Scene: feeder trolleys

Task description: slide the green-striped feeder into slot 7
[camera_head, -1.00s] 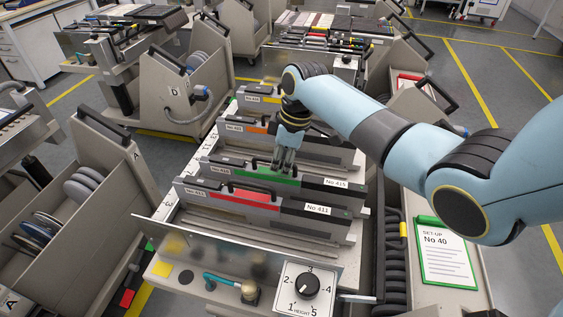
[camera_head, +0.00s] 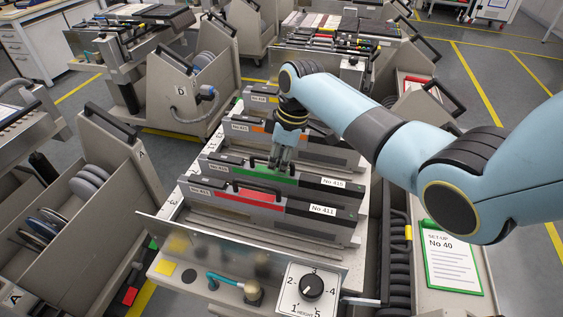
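The green-striped feeder (camera_head: 313,181), labelled No 415, stands upright on the trolley in the middle, just behind the red-striped feeder (camera_head: 248,203), labelled No 411. Its black handle (camera_head: 246,163) arches over the green stripe. My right gripper (camera_head: 280,163) points down at the right part of this handle, its fingers close together and apparently shut on it. The fingertips are partly hidden against the handle. The slot numbers along the trolley's left edge are too small to read surely. My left gripper is out of view.
An orange-striped feeder (camera_head: 240,127) and a yellow-striped one (camera_head: 259,98) stand farther back. A clear front panel (camera_head: 230,250) and a height dial (camera_head: 311,287) are in front. A set-up card (camera_head: 450,258) lies to the right. Bare trolley bed shows between feeders.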

